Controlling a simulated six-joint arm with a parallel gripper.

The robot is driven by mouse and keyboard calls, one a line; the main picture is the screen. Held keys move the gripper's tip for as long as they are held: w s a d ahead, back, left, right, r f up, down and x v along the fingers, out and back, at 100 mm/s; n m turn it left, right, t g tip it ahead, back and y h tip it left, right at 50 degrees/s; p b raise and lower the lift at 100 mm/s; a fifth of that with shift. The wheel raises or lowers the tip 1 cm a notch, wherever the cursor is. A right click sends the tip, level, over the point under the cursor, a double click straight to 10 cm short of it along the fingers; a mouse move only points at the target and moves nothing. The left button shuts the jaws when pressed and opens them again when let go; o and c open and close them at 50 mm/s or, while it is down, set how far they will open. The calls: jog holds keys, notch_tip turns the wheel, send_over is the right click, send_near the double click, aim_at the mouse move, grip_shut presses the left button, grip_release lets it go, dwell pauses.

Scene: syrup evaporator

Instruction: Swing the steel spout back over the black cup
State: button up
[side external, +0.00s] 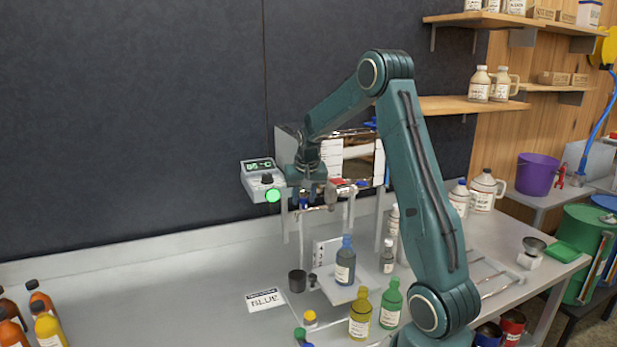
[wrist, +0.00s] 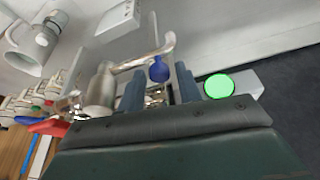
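The black cup (side external: 297,281) stands upright on the bench below and slightly left of my gripper (side external: 309,199). It does not show in the wrist view. The steel spout is a bent, shiny pipe (wrist: 145,60) in the wrist view, running from a steel body (wrist: 101,88) to a curved end. A blue knob (wrist: 159,70) shows beside the pipe, between and beyond my fingertips in this view. My gripper (wrist: 159,82) is open, with a gap between its fingers. I cannot tell whether either finger touches the knob. In the side view the spout is small and partly hidden by my gripper.
A control box with a green button (side external: 273,195) is close left of my gripper. A blue-capped bottle (side external: 345,262) stands right of the cup. Yellow (side external: 360,313) and green (side external: 391,303) bottles stand in front. The bench left of the white card (side external: 265,300) is mostly clear.

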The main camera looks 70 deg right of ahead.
jog(key=shift+v, duration=2.3)
jog(key=s+a+r+n+t+y, duration=0.15)
jog(key=a+r, duration=0.25)
jog(key=a, duration=0.6)
jog(key=s+a+r+n+h, duration=0.1)
jog(key=s+a+r+n, duration=0.25)
jog(key=a, duration=0.55)
jog(key=s+a+n+t+y, duration=0.1)
jog(key=s+a+n, duration=0.4)
jog(key=s+a, duration=0.9)
jog(key=shift+a+f+n+t+y, duration=0.2)
jog(key=shift+a+n+t+y, duration=0.2)
jog(key=shift+y, duration=0.45)
